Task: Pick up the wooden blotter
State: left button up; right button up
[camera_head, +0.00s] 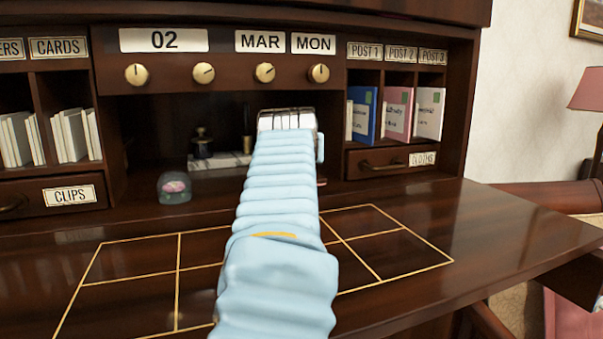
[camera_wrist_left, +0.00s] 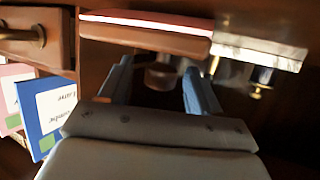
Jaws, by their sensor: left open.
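The wooden blotter (camera_wrist_left: 145,36) shows in the left wrist view, upside down in that picture, as a brown block with a pale pink edge and a dark round knob (camera_wrist_left: 160,77). My left gripper (camera_wrist_left: 161,84) is open, its two blue fingers either side of the knob in the picture. I see no clear contact, and whether the knob lies fully between the fingertips is hard to tell. In the head view my pale blue left arm reaches into the desk's middle recess and hides the blotter and the fingers. My right gripper is not in view.
A marble stand (camera_head: 220,161) with a dark inkwell (camera_head: 202,143) stands left of the arm; it also shows in the wrist view (camera_wrist_left: 258,47). A glass paperweight (camera_head: 174,188) sits in front. A drawer (camera_head: 385,162) and upright booklets (camera_head: 398,113) are right. The desktop (camera_head: 480,235) is clear.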

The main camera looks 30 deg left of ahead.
pick_arm(q)
jog(key=c, duration=1.1)
jog(key=shift+c, duration=0.2)
